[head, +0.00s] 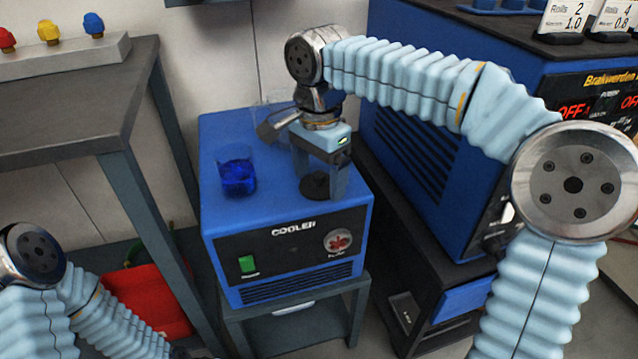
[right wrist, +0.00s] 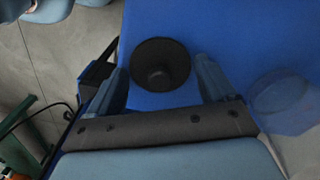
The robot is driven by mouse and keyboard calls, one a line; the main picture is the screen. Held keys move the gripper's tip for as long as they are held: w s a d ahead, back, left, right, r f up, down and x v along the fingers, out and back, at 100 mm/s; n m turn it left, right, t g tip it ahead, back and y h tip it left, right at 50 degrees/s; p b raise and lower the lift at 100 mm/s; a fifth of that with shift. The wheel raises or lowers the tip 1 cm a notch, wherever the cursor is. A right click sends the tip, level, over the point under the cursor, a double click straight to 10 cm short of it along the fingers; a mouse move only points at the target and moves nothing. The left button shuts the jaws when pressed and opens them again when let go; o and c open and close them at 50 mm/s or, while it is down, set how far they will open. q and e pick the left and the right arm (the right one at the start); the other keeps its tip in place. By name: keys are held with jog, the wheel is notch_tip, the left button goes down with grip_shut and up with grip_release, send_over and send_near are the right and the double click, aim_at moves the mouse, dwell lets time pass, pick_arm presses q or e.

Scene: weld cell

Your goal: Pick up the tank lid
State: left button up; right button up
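The tank lid (head: 316,184) is a small round black disc with a knob, on the blue top of the cooler (head: 290,247) near its front right. It also shows in the right wrist view (right wrist: 161,65), seen from above between the fingers. My right gripper (head: 321,190) reaches down over the lid with its fingers open, one on each side of it. In the right wrist view my right gripper (right wrist: 162,85) shows gaps between the fingers and the knob. My left arm shows at the lower left of the head view, but its gripper is out of sight.
A glass of blue liquid (head: 237,172) stands on the cooler to the left of my right gripper. A clear container (head: 270,113) is behind it, partly hidden. A dark table (head: 75,120) is at left and a large blue machine (head: 430,160) at right.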

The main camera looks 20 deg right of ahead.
jog(key=c, duration=0.7)
